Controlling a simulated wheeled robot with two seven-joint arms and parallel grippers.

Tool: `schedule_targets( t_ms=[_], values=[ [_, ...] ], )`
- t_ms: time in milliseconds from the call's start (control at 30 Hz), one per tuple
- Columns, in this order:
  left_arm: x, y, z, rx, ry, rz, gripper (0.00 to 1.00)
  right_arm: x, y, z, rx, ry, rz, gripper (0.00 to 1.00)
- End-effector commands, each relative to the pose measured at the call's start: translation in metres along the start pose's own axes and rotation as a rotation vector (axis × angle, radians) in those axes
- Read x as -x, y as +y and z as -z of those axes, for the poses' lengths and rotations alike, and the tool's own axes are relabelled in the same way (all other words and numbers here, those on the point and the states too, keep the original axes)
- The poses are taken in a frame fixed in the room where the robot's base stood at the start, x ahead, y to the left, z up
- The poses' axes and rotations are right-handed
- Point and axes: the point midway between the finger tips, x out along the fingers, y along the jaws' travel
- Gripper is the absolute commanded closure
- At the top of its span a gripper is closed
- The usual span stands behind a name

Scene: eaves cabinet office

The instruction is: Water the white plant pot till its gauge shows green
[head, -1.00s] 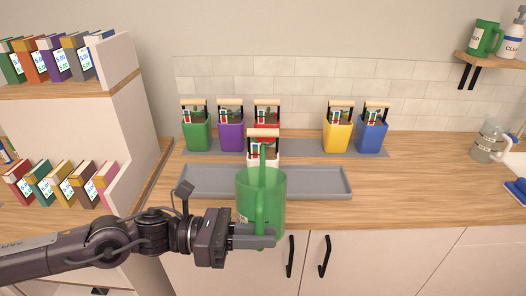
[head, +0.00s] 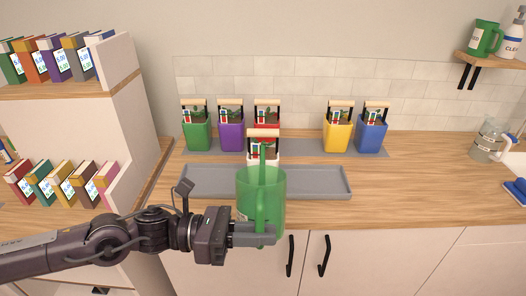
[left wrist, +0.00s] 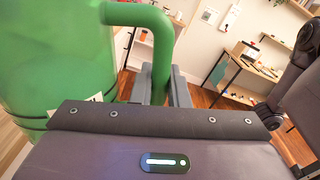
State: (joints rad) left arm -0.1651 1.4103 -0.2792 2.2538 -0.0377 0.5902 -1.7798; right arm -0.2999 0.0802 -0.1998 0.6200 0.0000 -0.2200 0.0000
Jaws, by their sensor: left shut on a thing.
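My left gripper (head: 254,235) is shut on the handle of a green watering can (head: 262,195). The can is held upright in front of the counter edge, its thin spout rising toward the white plant pot. The can (left wrist: 60,60) and its handle between my fingers (left wrist: 163,85) also show in the left wrist view. The white plant pot (head: 256,150) has a wooden top bar and stands behind the can, at the back of the grey tray. The can and spout hide much of it, and its gauge cannot be read clearly. My right gripper is not in view.
Green (head: 196,134), purple (head: 231,136), red (head: 268,124), yellow (head: 338,134) and blue (head: 372,135) pots stand on a grey mat behind. The grey tray (head: 320,183) lies in front. A bookshelf (head: 100,130) stands left. A glass jug (head: 489,145) is far right; the right counter is mostly clear.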

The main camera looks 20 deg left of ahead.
Motion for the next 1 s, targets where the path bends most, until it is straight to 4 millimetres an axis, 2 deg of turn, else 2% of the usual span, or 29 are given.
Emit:
schedule_targets(
  t_ms=[1000],
  values=[
    [-0.0002,-0.0020,-0.0103,0.022,-0.004,0.001,1.00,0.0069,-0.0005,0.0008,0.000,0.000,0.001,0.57]
  ],
)
